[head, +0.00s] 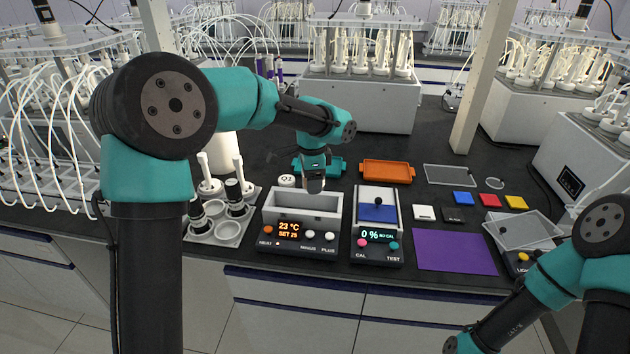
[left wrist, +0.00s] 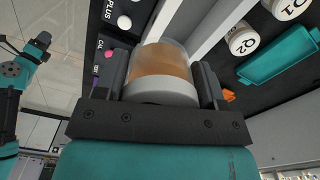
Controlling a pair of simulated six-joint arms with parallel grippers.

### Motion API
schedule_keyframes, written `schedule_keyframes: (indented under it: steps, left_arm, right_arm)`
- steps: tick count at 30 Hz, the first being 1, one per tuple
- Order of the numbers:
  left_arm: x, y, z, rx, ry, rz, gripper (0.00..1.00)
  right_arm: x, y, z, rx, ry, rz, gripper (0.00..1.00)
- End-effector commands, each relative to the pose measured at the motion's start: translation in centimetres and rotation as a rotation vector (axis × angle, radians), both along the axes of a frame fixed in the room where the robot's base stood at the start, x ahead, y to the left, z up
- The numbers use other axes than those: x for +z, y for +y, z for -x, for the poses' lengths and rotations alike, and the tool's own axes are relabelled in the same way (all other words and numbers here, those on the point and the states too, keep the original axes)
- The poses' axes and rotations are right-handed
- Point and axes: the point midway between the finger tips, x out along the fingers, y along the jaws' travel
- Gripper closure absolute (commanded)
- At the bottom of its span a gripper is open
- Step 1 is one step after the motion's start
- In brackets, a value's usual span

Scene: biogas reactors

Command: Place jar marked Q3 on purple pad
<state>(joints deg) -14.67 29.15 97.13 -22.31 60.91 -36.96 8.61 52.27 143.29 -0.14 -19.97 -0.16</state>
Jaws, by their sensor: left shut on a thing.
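My left gripper (head: 313,184) is shut on a jar (left wrist: 162,68), over the grey open-topped bath of the heater (head: 300,217). In the left wrist view the jar has brown contents and a pale cap between the two fingers. The mark on its cap is hidden. The purple pad (head: 455,251) lies flat and empty at the front right of the bench. A white-lidded jar (head: 287,180) stands behind the bath. The left wrist view shows a lid marked Q2 (left wrist: 243,40) and another marked lid (left wrist: 290,8). My right gripper is not visible; only its arm shows.
A device with a blue plate (head: 378,208) and display stands between the heater and the pad. A teal tray (head: 331,167) and an orange tray (head: 387,171) lie behind. Small coloured squares (head: 490,200) lie behind the pad. A rack with cups (head: 229,233) stands left.

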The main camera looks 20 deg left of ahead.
Motion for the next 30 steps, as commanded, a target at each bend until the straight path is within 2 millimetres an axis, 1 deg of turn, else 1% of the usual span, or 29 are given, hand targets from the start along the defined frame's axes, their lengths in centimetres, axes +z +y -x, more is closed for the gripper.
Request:
schedule_keyframes:
  steps: [9,18,21,24,30]
  left_arm:
    - [2.1,0.3,2.2,0.498,-0.001,0.001,0.63]
    - [3.6,0.6,4.2,0.944,-0.002,0.002,0.63]
    - [3.9,0.6,4.7,1.041,0.000,0.002,0.63]
    - [4.1,0.7,4.9,1.096,0.000,0.001,0.63]
    - [4.1,0.7,4.9,1.116,0.000,0.001,0.63]
  right_arm:
    - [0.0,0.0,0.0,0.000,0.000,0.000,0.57]
    - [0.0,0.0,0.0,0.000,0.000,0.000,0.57]
    - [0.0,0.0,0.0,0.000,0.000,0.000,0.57]
    - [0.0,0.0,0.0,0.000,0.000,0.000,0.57]
    - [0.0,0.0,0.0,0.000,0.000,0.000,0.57]
